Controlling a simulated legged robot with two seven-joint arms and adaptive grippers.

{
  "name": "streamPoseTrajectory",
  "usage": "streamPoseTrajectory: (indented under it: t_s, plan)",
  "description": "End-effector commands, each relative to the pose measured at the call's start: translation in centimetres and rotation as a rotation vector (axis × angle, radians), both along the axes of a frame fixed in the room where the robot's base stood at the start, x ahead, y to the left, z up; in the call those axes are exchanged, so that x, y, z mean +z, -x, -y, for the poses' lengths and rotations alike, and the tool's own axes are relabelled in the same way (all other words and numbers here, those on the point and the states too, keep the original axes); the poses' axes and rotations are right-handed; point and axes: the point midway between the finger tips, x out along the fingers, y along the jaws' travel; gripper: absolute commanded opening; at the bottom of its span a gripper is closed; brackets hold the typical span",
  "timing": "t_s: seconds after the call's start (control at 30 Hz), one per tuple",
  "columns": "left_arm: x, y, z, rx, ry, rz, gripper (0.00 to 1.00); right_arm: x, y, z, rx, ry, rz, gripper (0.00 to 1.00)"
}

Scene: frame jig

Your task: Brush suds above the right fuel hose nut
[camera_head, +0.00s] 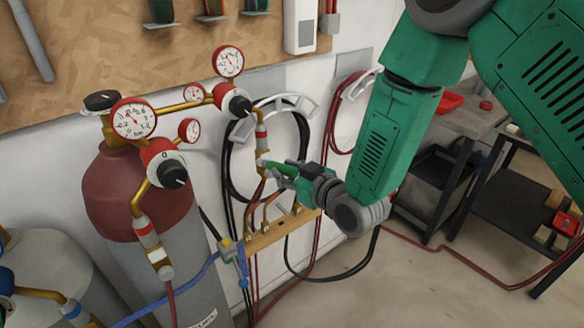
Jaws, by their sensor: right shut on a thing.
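My right gripper (276,169) comes in from the right on the green arm. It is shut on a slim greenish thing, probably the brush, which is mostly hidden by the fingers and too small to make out. The gripper is just beside the lower end of the brass outlet (263,151) under the right regulator (236,103). The hose nut there is partly covered by the gripper, and I cannot tell whether the brush touches it. No suds can be made out. My left gripper is not in view.
A red-topped cylinder (135,190) with a second regulator (163,165) stands at the left. A wooden hose rack (268,234) lies below the gripper. Coiled hoses hang on the wall behind. A dark cart (435,185) and shelf (515,205) stand at the right.

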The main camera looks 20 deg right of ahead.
Motion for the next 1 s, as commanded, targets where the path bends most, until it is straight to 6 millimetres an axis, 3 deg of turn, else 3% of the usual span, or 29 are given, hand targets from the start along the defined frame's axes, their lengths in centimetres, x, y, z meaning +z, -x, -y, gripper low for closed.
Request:
streamPoseTrajectory:
  t_s: [0.27, 0.8, 1.0]
  plan:
    - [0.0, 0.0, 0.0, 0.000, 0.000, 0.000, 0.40, 0.0, 0.1, 0.1, -0.001, 0.000, 0.000, 0.00]
    - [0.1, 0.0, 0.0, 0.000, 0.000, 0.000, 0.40, 0.0, 5.0, 1.9, -0.001, 0.000, -0.002, 0.00]
    - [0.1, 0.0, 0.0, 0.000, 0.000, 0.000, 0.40, 0.0, 5.6, 2.1, -0.001, 0.000, 0.000, 0.00]
